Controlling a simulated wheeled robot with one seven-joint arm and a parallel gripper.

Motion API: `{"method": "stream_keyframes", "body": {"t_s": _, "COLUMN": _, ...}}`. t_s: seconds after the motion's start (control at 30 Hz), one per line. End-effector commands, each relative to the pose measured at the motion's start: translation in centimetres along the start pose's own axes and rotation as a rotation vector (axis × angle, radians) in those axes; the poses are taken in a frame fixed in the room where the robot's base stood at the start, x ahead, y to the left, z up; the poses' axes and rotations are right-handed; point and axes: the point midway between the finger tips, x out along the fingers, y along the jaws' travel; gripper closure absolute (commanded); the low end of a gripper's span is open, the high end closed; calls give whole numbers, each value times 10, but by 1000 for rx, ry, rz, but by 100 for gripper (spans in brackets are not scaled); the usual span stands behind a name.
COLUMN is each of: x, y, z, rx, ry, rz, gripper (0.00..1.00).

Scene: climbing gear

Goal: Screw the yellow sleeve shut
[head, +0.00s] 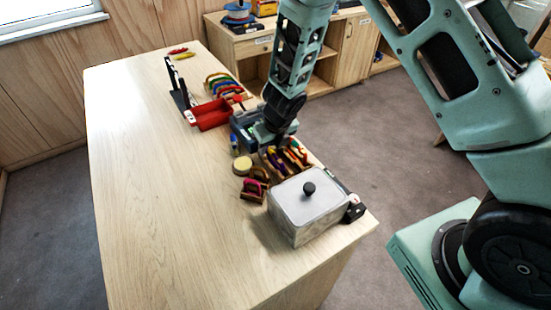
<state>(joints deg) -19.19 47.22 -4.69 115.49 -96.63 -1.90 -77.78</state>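My gripper (268,132) points down over the right edge of the wooden table, at a dark blue-grey box or fixture (243,125). Its fingers are too small and too hidden to show whether they are open or shut, or whether they hold anything. Several colourful carabiner-like pieces (285,158) lie close in front of it, some orange and purple. I cannot make out a yellow sleeve on any of them. A yellow piece (184,55) lies beside a red one (177,50) at the far end of the table.
A grey lidded box with a black knob (309,203) stands at the near right corner. A red tray (209,115), a black upright stand (176,84), a row of coloured arches (221,83) and a tan round pad (242,165) are around. The table's left half (150,190) is clear.

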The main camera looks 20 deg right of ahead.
Motion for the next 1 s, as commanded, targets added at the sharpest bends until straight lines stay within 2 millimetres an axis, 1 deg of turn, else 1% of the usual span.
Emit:
{"method": "stream_keyframes", "body": {"t_s": 0.33, "x": 0, "y": 2, "z": 0, "rx": 0, "ry": 0, "rz": 0, "gripper": 60}}
{"method": "stream_keyframes", "body": {"t_s": 1.0, "x": 0, "y": 15, "z": 0, "rx": -1, "ry": 0, "rz": 0, "gripper": 60}}
